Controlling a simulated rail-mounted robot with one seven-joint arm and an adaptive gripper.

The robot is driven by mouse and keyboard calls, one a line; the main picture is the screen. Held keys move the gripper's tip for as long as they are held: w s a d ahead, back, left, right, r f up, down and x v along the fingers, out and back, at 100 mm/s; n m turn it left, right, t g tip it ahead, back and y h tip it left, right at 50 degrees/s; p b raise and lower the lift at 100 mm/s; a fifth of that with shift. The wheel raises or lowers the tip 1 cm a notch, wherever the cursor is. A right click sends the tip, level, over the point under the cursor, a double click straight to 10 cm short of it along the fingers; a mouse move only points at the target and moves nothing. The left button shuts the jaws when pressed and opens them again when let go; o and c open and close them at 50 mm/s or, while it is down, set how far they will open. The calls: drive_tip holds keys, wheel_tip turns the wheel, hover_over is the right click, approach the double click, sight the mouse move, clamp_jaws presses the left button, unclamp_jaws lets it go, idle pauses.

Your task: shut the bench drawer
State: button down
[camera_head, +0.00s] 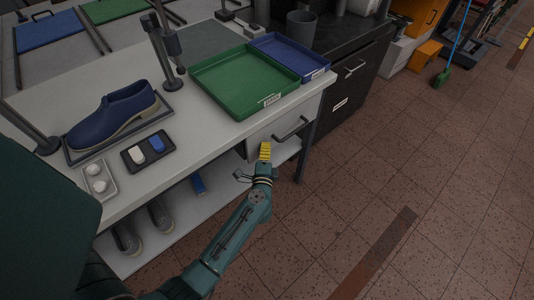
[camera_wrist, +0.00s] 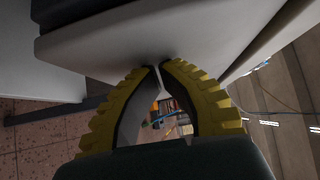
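The bench drawer (camera_head: 278,131) is a pale front with a dark bar handle (camera_head: 290,128), under the right end of the bench top. How far it stands out is hard to tell from here. My gripper (camera_head: 265,146) is at the lower left part of the drawer front, below and left of the handle. Its yellow ribbed fingers look together and hold nothing. In the wrist view the fingertips (camera_wrist: 161,65) nearly meet, close against a pale panel (camera_wrist: 115,40); whether they touch it I cannot tell.
The bench top (camera_head: 207,137) carries a green tray (camera_head: 240,80), a blue tray (camera_head: 290,56), a blue shoe (camera_head: 112,115) and a small dark tray (camera_head: 136,161). A lower shelf (camera_head: 175,222) runs beneath. A dark cabinet (camera_head: 350,85) stands behind.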

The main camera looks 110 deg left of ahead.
drive_tip(key=w+d+p, duration=0.1)
drive_tip(key=w+d, duration=0.4)
drive_tip(key=d, duration=0.7)
drive_tip(key=shift+w, duration=0.1)
